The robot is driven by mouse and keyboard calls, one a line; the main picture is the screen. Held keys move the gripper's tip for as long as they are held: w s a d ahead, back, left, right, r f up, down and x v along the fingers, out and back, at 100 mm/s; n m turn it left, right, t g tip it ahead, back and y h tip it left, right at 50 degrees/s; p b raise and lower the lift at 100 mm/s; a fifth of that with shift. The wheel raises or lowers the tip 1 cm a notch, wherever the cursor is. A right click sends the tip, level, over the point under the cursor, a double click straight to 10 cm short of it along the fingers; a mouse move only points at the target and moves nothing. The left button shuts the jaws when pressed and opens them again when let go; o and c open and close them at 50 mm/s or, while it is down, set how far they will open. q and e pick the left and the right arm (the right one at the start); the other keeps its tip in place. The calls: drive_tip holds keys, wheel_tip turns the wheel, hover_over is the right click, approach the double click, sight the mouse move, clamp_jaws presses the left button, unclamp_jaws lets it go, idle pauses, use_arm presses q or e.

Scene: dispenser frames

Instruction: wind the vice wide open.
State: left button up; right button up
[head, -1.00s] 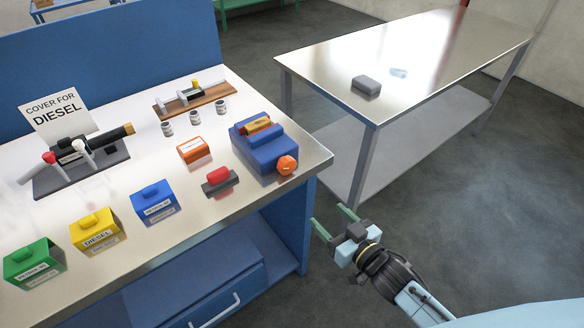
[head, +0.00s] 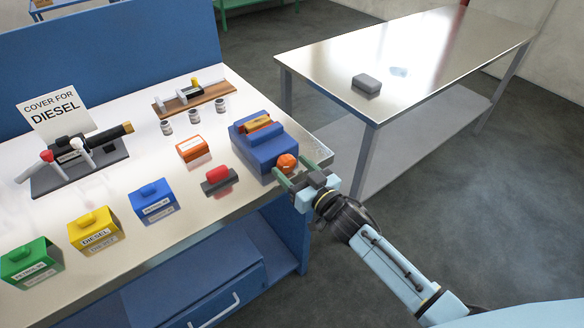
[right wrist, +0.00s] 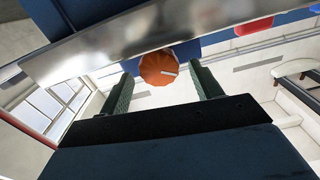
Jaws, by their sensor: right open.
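The blue vice (head: 262,150) stands at the right end of the steel-topped bench. A brass-coloured piece (head: 257,124) sits at the top of it, between its jaws as far as I can tell. Its round orange knob (head: 287,163) faces the front right. My right gripper (head: 298,174) is open at the knob, a finger to either side. In the right wrist view the knob (right wrist: 158,69) shows between the two green fingertips (right wrist: 163,80), with gaps at both sides. I cannot tell how deep it lies between them. My left gripper is not in view.
A red-handled block (head: 218,180) and an orange box (head: 193,148) stand left of the vice. Blue (head: 153,203), yellow (head: 95,232) and green (head: 31,264) boxes line the front. A second steel table (head: 430,60) holds a grey block (head: 366,84). The floor between is clear.

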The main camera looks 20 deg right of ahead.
drive_tip(key=shift+w+a, duration=0.2)
drive_tip(key=shift+w, duration=0.25)
drive_tip(key=c, duration=1)
drive_tip(key=shift+o, duration=0.2)
drive_tip(key=shift+n, duration=0.3)
drive_tip(key=n, duration=0.2)
drive_tip(key=shift+n+p, duration=0.3)
drive_tip(key=shift+a+n, duration=0.1)
drive_tip(key=shift+n, duration=1.5)
